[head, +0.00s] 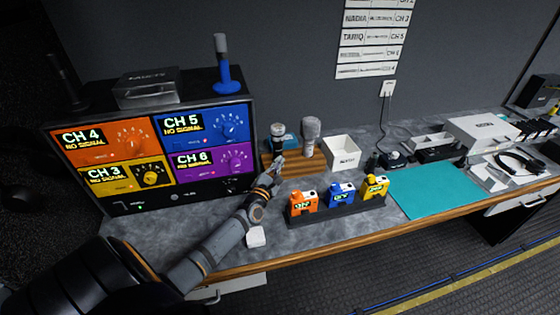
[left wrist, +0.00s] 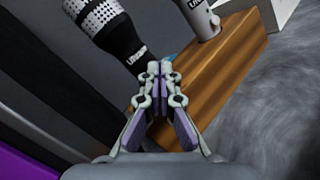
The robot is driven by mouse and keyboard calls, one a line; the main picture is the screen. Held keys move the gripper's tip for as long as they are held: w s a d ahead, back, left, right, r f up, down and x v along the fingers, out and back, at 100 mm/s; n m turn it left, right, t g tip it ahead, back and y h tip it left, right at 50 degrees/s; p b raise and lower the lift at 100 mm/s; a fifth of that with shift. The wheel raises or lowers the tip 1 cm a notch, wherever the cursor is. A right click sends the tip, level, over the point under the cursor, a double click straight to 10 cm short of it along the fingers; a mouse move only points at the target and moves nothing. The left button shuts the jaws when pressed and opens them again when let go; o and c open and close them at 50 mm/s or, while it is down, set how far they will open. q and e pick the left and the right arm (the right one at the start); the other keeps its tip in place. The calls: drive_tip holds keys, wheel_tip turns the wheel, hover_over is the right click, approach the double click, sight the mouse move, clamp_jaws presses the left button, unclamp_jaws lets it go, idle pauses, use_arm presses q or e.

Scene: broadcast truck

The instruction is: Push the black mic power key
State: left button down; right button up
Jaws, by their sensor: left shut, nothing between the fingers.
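The black mic (head: 279,141) stands in a wooden block (head: 313,162) beside the channel rack. In the left wrist view its black body and silver mesh head (left wrist: 98,16) lean in from the upper left. A grey mic (head: 311,130) stands to its right in the same block, also in the left wrist view (left wrist: 203,20). My left gripper (head: 279,163) is shut and empty, its fingertips at the black mic's lower body. I cannot tell whether they touch it. The power key is not clearly visible; the fingertips cover part of the body. My right gripper is not in view.
The channel rack (head: 160,199) stands close to the left. A white box (head: 343,153) is right of the block. A dark tray (head: 340,213) with orange, blue and yellow packs lies in front. A teal mat (head: 436,190) lies at right.

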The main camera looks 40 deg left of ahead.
use_arm(q)
drive_tip(key=shift+s+d, duration=0.25)
drive_tip(key=shift+s+d+p, duration=0.2)
drive_tip(key=shift+d+p, duration=0.1)
drive_tip(key=shift+s+d+p, duration=0.7)
drive_tip(key=shift+s+d, duration=1.05)
drive_tip(key=shift+d, duration=0.25)
